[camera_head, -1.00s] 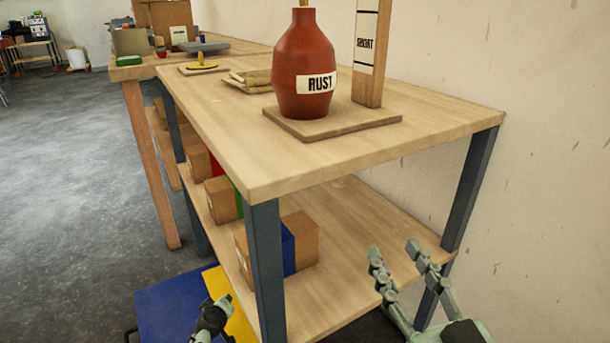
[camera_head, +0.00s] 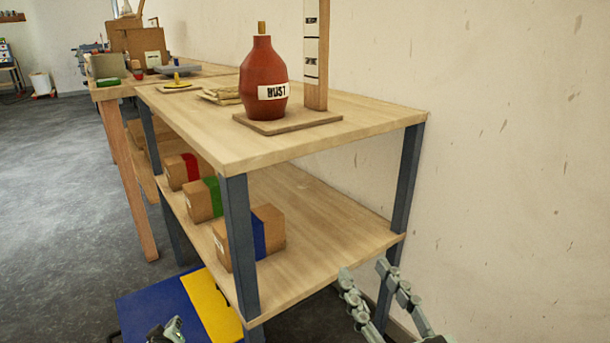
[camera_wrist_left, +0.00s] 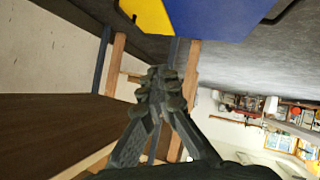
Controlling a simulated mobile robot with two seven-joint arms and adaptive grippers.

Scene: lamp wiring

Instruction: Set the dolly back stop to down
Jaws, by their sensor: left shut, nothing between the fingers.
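The dolly (camera_head: 155,300) is a low blue platform with a yellow strip (camera_head: 210,303) on the floor at the left front leg of the shelf table. Its blue deck (camera_wrist_left: 220,15) and yellow part (camera_wrist_left: 147,14) also show at the top of the left wrist view. I cannot make out a back stop or its position. My left gripper (camera_head: 168,328) is at the bottom edge, in front of the dolly in the picture. In the left wrist view its fingers (camera_wrist_left: 160,82) are together and empty. My right gripper (camera_head: 362,272) is open and empty, by the table's right front leg.
The wooden two-level table (camera_head: 270,150) has dark legs. Wall stands at right; open grey floor (camera_head: 60,200) lies at left.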

